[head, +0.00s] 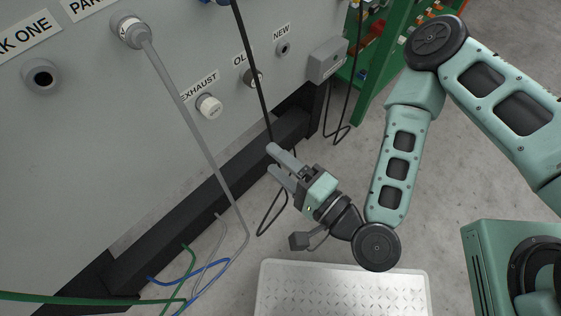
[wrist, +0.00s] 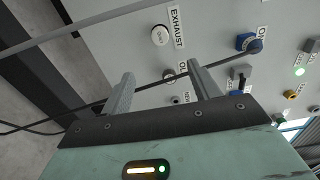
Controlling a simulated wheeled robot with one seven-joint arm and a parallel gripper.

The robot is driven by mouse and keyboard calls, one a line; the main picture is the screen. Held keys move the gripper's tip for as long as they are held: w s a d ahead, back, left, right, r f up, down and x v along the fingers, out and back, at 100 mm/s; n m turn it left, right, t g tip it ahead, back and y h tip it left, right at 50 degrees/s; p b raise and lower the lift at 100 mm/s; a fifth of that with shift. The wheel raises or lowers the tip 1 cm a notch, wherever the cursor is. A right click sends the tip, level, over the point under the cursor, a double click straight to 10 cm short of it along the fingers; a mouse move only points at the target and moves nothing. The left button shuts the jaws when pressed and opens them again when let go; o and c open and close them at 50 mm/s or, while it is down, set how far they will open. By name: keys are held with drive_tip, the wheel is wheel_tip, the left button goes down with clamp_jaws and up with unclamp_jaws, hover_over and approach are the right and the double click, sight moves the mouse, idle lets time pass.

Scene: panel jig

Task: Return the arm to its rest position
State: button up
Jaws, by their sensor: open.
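My gripper (head: 272,161) is open and empty in the head view, held in front of the grey panel (head: 130,150) below the OLD and NEW ports. My arm (head: 398,165) bends down to it from the upper right. The wrist view shows the two fingers of my gripper (wrist: 160,85) apart, with the panel beyond them. A black cable (head: 258,85) runs down the panel and passes behind the fingers; in the wrist view the cable (wrist: 120,93) crosses behind them too. I cannot tell whether it touches a finger.
A grey hose (head: 185,115) hangs from a panel port at the upper left. Green, blue and grey hoses (head: 185,285) lie at the panel's foot. A white textured tray (head: 340,290) stands at the bottom. A green frame (head: 385,65) is behind my arm. Bare floor lies between.

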idle(0.4)
drive_tip(key=w+d+r+n+g+h, duration=0.35)
drive_tip(key=d+n+g+h, duration=0.5)
drive_tip(key=n, duration=0.75)
drive_tip(key=s+d+r+g+h, duration=0.2)
drive_tip(key=s+d+r+h, duration=0.3)
drive_tip(key=d+r, duration=0.5)
wheel_tip(320, 180, up, 23)
drive_tip(key=s+a+p, duration=0.1)
drive_tip(key=p, duration=1.9)
drive_tip(key=shift+a+f+m+p, duration=0.2)
drive_tip(key=shift+a+m+p, duration=0.1)
drive_tip(key=shift+a, duration=0.05)
drive_tip(key=shift+g, duration=0.25)
